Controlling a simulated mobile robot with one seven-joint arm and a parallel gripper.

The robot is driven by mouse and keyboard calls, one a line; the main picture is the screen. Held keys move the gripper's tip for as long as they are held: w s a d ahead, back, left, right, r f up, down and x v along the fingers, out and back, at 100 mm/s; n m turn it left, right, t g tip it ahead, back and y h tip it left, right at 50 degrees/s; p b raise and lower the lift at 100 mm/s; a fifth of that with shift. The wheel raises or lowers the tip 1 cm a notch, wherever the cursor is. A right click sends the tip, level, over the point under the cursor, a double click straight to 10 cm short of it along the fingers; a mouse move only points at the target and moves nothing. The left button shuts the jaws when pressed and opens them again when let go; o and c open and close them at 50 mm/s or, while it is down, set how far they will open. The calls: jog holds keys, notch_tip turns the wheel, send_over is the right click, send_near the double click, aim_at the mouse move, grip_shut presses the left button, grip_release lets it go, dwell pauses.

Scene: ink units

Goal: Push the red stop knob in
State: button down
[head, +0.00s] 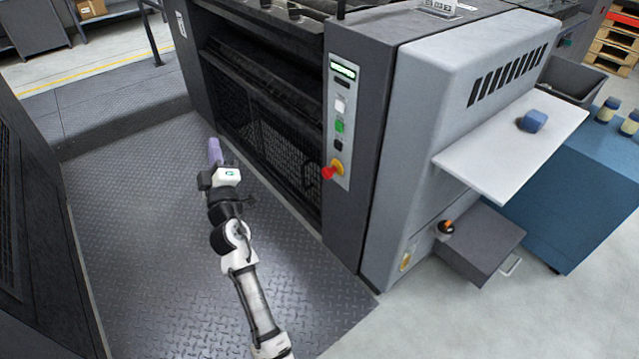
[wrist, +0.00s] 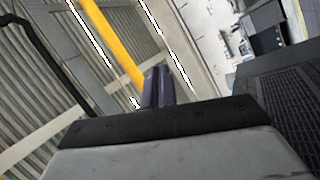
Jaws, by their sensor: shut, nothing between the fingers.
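The red stop knob (head: 327,172) sits on a yellow base at the bottom of the light control strip (head: 342,115) on the machine's dark upright. It stands out from the panel. My gripper (head: 214,150) is to the left of the knob in the head view, with a wide gap between them. Its purple fingers point away from the camera and are not touching anything. In the wrist view the two fingers (wrist: 158,87) are together with nothing between them. The knob is not seen in the wrist view.
Above the knob are a black button, a green button (head: 340,126), a white button and a lit display. A grey housing with a white shelf (head: 510,145) holding a blue object stands at the right. The treadplate floor (head: 130,230) around my arm is clear.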

jog(key=w+d+f+g+h, duration=0.1)
jog(key=d+f+h, duration=0.3)
jog(key=d+f, duration=0.6)
jog(key=w+d+f+n+g+h+b, duration=0.1)
jog(key=d+f+g+h, duration=0.2)
jog(key=d+f, duration=0.7)
notch_tip(320, 180, down, 6)
jog(key=shift+d+r+h, duration=0.2)
jog(key=shift+d+h, duration=0.05)
jog(key=shift+h, duration=0.75)
jog(key=shift+w, duration=0.15)
